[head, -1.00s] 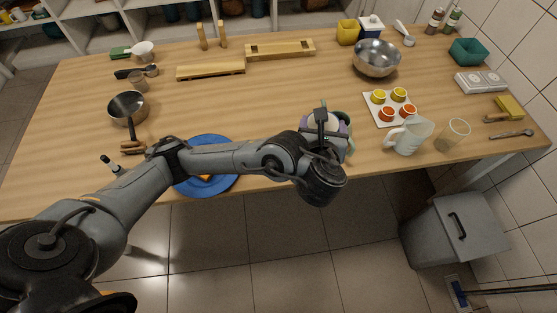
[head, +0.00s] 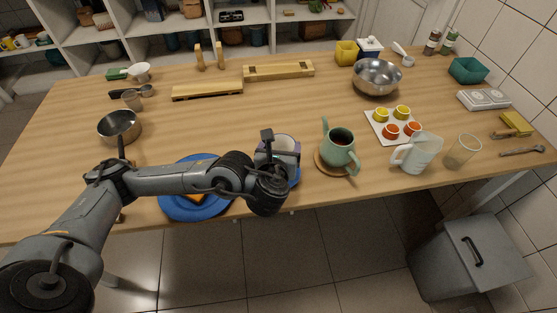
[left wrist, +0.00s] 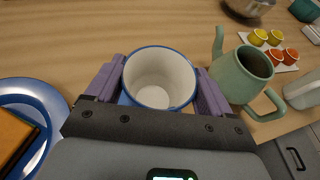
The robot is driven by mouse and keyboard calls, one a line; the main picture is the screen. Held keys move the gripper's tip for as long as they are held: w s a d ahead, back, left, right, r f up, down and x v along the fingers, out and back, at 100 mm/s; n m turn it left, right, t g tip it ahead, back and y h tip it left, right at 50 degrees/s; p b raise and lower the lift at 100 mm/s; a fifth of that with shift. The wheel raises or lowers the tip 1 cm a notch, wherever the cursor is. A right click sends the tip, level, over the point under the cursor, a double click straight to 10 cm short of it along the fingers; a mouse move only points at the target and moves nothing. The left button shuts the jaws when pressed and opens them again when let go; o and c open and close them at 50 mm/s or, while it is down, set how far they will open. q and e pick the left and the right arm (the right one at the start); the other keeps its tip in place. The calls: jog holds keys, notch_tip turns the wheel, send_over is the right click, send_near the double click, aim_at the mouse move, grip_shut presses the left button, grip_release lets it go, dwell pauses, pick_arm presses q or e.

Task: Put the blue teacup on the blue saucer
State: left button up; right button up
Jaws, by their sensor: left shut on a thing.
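The teacup (left wrist: 160,78), white inside with a blue rim, sits between the purple fingers of my left gripper (left wrist: 160,88), which is shut on it. The cup is upright and looks empty. In the head view the left gripper (head: 279,150) holds it near the front edge of the table, left of the green teapot. A blue edge, seemingly the blue saucer (head: 296,178), shows just below the gripper; most of it is hidden. I cannot tell whether the cup touches it. My right gripper is not in view.
A green teapot (head: 338,149) on a wooden coaster stands close to the right of the cup. A larger blue plate (head: 185,210) with an orange-brown item lies left, partly under my arm. A white tray (head: 372,118) of small cups and a frosted jug (head: 423,153) are farther right.

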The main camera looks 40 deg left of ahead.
pick_arm(q)
jog(key=shift+a+f, duration=0.25)
notch_tip(320, 180, down, 4)
jog(key=b, duration=0.3)
jog(key=shift+r, duration=0.15)
jog(key=o, duration=1)
jog(key=shift+f, duration=0.2)
jog(key=shift+o, duration=0.2)
